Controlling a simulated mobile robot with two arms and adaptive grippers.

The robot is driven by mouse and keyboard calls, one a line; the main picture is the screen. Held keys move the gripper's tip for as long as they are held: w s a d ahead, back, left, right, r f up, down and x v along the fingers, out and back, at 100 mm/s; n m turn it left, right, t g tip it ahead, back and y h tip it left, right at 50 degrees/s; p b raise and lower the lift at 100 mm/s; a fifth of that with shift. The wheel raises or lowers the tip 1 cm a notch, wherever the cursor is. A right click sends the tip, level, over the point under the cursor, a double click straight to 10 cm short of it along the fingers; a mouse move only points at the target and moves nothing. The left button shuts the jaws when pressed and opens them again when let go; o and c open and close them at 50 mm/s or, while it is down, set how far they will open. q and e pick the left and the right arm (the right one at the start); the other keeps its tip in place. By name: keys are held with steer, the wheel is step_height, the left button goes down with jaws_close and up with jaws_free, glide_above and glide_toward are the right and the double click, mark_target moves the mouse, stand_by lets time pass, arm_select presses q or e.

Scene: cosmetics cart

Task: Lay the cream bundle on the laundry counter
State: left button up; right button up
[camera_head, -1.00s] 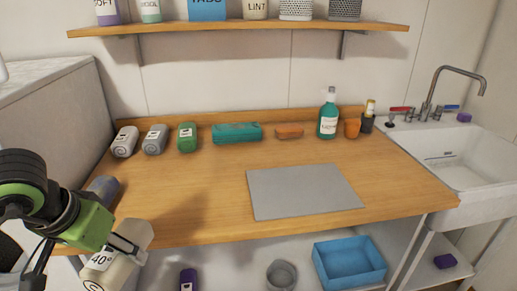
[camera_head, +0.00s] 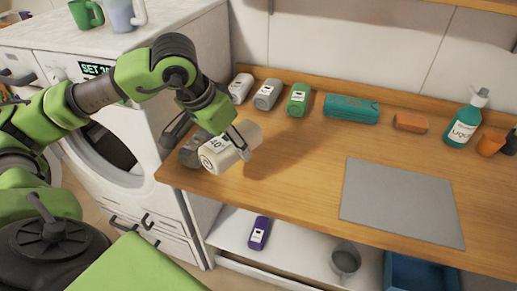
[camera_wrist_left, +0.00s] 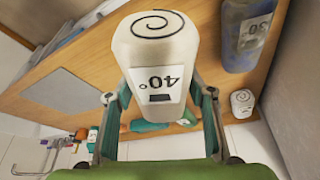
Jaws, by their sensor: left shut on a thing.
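The cream bundle (camera_head: 240,150), a rolled piece with a white "40°" label and a spiral end, is in my left gripper (camera_head: 218,136). The fingers are shut on its sides. In the head view it is over the left end of the wooden laundry counter (camera_head: 290,160); whether it touches the wood I cannot tell. In the left wrist view the cream bundle (camera_wrist_left: 155,45) fills the space between the fingers (camera_wrist_left: 160,95). A dark grey-blue bundle (camera_head: 194,150) lies beside it, partly hidden by the gripper; it also shows in the left wrist view (camera_wrist_left: 250,40). My right gripper is not in view.
White (camera_head: 241,88), grey (camera_head: 267,94) and green (camera_head: 298,99) bundles lie along the back, with a teal one (camera_head: 351,109) and an orange one (camera_head: 410,122). A grey mat (camera_head: 400,202) lies at right. A washing machine (camera_head: 120,120) stands left. The counter's middle is clear.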

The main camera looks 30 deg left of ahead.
arm_select(q)
steer(key=w, duration=0.1)
steer(key=w+f, duration=0.1)
steer(key=w, duration=0.1)
steer(key=shift+d, duration=0.2)
steer(key=b, duration=0.2)
glide_above(257, 162)
steer(key=s, duration=0.2)
step_height(257, 162, down, 6)
steer(key=shift+w+a+r, duration=0.1)
steer(key=f, duration=0.2)
steer(key=f+b, duration=0.1)
steer(key=shift+w+f, duration=0.2)
steer(key=shift+f, duration=0.15)
steer(key=shift+r, duration=0.1)
steer(key=shift+b, duration=0.3)
steer(key=o, duration=0.8)
steer(key=shift+f, duration=0.2)
steer(key=o, duration=0.4)
steer(key=shift+o, duration=0.2)
